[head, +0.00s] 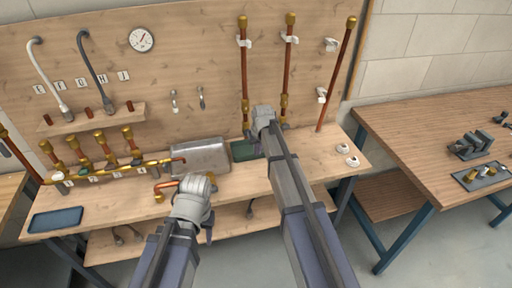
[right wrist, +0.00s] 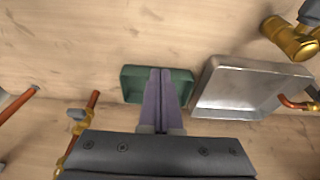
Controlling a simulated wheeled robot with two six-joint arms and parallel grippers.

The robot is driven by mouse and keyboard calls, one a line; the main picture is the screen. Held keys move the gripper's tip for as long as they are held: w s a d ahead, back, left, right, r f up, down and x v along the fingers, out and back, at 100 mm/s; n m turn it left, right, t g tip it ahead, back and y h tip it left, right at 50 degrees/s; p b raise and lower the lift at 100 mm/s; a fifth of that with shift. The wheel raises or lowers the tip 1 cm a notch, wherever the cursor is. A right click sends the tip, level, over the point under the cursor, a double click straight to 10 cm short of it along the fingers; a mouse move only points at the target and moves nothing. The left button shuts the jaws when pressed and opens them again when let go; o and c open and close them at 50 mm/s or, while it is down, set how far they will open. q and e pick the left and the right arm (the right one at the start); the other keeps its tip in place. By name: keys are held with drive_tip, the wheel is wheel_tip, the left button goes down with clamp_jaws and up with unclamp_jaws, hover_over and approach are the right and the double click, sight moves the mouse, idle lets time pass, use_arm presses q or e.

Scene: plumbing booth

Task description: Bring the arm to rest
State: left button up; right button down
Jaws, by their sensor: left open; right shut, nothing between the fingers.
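My right gripper (right wrist: 160,72) is shut and empty in the right wrist view. Its fingertips appear over the small green tray (right wrist: 135,84); I cannot tell how high above it they are. In the head view the same arm reaches to the back of the bench, its fingers mostly hidden, beside the green tray (head: 241,151). My left gripper (head: 208,228) is open, low at the bench's front edge, largely hidden by its own wrist. A short copper pipe piece (head: 165,186) lies just left of that wrist.
A metal tray (head: 200,156) stands left of the green tray. Upright copper pipes (head: 287,70) rise close behind my right wrist. A valve manifold (head: 110,172) and a blue tray (head: 55,220) are at left. A second table (head: 420,140) stands at right, beyond a gap.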

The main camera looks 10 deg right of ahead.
drive_tip(key=shift+f, duration=0.1)
drive_tip(key=s+a+n+g, duration=0.1)
drive_tip(key=s+a, duration=0.3)
drive_tip(key=s, duration=0.6)
drive_tip(key=s+a+n+g+h, duration=0.1)
drive_tip(key=s+a, duration=0.3)
drive_tip(key=s, duration=0.7)
drive_tip(key=s+a+n+g, duration=0.1)
drive_tip(key=s+a, duration=0.3)
drive_tip(key=s, duration=0.7)
drive_tip(key=shift+s+a+f+g+h, duration=0.15)
drive_tip(key=shift+a+f+g+h, duration=0.15)
drive_tip(key=shift+a+f, duration=0.1)
drive_tip(key=c, duration=1.6)
unclamp_jaws()
